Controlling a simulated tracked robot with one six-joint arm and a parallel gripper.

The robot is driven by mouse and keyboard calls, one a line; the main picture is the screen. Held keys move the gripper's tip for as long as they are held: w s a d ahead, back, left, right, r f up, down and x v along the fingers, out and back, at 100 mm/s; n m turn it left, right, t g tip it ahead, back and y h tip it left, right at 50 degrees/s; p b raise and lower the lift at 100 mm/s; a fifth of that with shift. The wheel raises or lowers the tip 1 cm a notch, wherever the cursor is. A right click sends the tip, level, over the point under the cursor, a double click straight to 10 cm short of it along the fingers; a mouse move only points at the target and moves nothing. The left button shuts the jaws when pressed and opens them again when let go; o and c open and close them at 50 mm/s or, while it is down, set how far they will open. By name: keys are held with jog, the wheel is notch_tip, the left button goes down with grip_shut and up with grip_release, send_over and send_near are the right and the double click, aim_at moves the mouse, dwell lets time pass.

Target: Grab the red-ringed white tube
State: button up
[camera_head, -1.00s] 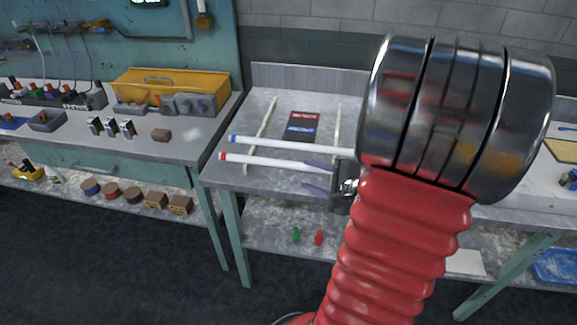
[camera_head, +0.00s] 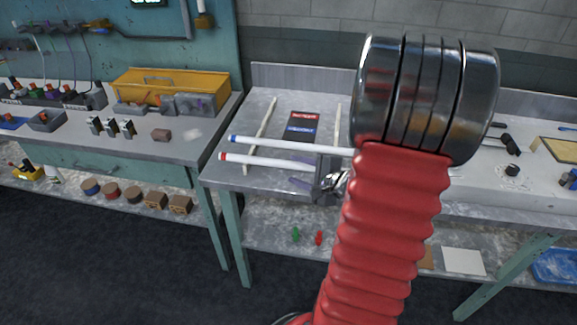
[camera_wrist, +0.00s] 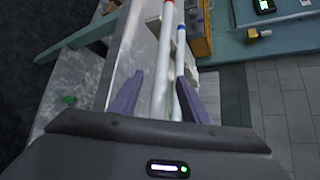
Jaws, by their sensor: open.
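The red-ringed white tube (camera_head: 270,162) lies near the front of the grey bench, its red ring at the left end. The blue-ringed white tube (camera_head: 290,144) lies behind it, roughly parallel. My gripper (camera_head: 302,184) is at the red-ringed tube's right part, which its body partly hides. In the wrist view my open gripper (camera_wrist: 160,77) has purple fingers on either side of the red-ringed tube (camera_wrist: 163,60). The blue-ringed tube (camera_wrist: 181,60) runs close to the right finger. I cannot tell whether it touches that finger, or how high the fingers are.
Two pale rails (camera_head: 262,128) lie crosswise on the grey bench (camera_head: 228,181). A red-and-blue card (camera_head: 302,126) lies behind the tubes. Green and red small items (camera_head: 318,238) stand on the lower shelf. A bench with a yellow toolbox (camera_head: 165,86) is at left.

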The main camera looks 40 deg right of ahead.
aim_at(288, 166)
jog(key=shift+x, duration=2.25)
jog(key=shift+d, duration=0.2)
jog(key=shift+r, duration=0.1)
jog(key=shift+c, duration=0.5)
grip_shut()
